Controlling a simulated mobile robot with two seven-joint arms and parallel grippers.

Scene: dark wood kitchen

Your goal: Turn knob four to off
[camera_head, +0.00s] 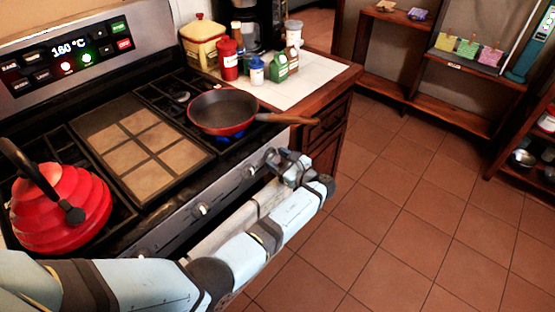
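The stove's front panel (222,194) carries a row of knobs. Light-coloured knobs show at the lower left (141,253), in the middle (200,210) and further right (250,171). My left gripper (272,156) is at the right end of this panel, below the pan's handle, and covers the spot where the rightmost knob would be. I cannot tell whether its fingers are open or shut, or whether they touch a knob. A blue flame (230,136) shows under the red frying pan (222,111). My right gripper is not in view.
A red kettle (60,208) stands on the stove's left, beside a tiled griddle (140,150). Bottles and a yellow canister (202,42) stand behind. The tiled floor (400,215) at right is clear.

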